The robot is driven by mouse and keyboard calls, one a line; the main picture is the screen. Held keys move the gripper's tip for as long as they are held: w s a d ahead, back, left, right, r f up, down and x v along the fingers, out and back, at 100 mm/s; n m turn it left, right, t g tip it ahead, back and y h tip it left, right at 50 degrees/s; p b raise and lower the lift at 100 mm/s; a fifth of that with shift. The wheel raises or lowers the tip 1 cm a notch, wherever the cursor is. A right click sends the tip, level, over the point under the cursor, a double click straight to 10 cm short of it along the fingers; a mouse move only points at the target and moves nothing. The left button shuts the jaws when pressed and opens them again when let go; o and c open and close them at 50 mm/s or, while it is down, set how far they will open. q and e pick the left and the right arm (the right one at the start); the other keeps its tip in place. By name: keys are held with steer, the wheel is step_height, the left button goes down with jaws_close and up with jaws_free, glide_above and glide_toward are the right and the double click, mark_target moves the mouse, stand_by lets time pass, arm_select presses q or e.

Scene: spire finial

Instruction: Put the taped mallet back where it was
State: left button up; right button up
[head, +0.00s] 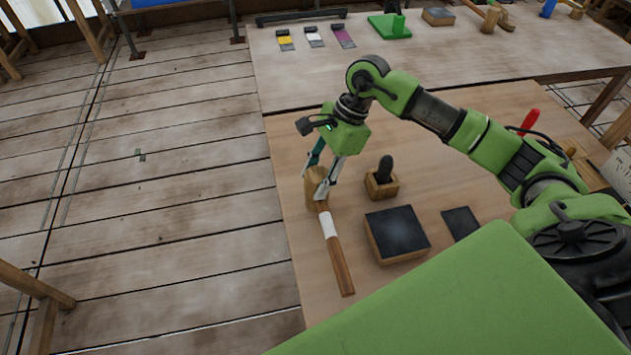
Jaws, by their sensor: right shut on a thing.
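The taped mallet (330,229) has a wooden head, a brown handle and a band of white tape below the head. It is at the left edge of the near wooden table (290,150), with its handle pointing toward the front of the table. My right gripper (321,190) comes down from above and is shut on the mallet at its head end. I cannot tell whether the mallet rests on the table or is just above it. My left gripper is not in view.
Right of the mallet are a small wooden block with a dark tool (382,181), a dark-topped wooden block (397,234) and a flat dark piece (461,223). A red-handled tool (529,121) lies behind my arm. The far table (270,85) holds colored swatches, a green item (390,27) and other mallets.

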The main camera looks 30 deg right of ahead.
steer(key=shift+w+f, duration=0.2)
steer(key=shift+w, duration=0.05)
steer(key=shift+a+f+p, duration=0.1)
steer(key=shift+f+p, duration=0.2)
steer(key=shift+p, duration=0.15)
step_height(320, 180, down, 2)
steer(key=shift+f+p, duration=0.1)
steer(key=shift+p, duration=0.6)
steer(key=shift+f, duration=0.25)
steer(key=shift+w+f+b, duration=0.1)
steer(key=shift+f+b, duration=0.1)
steer(key=shift+b, duration=0.25)
steer(key=o, duration=1.5)
steer(key=shift+r, duration=0.1)
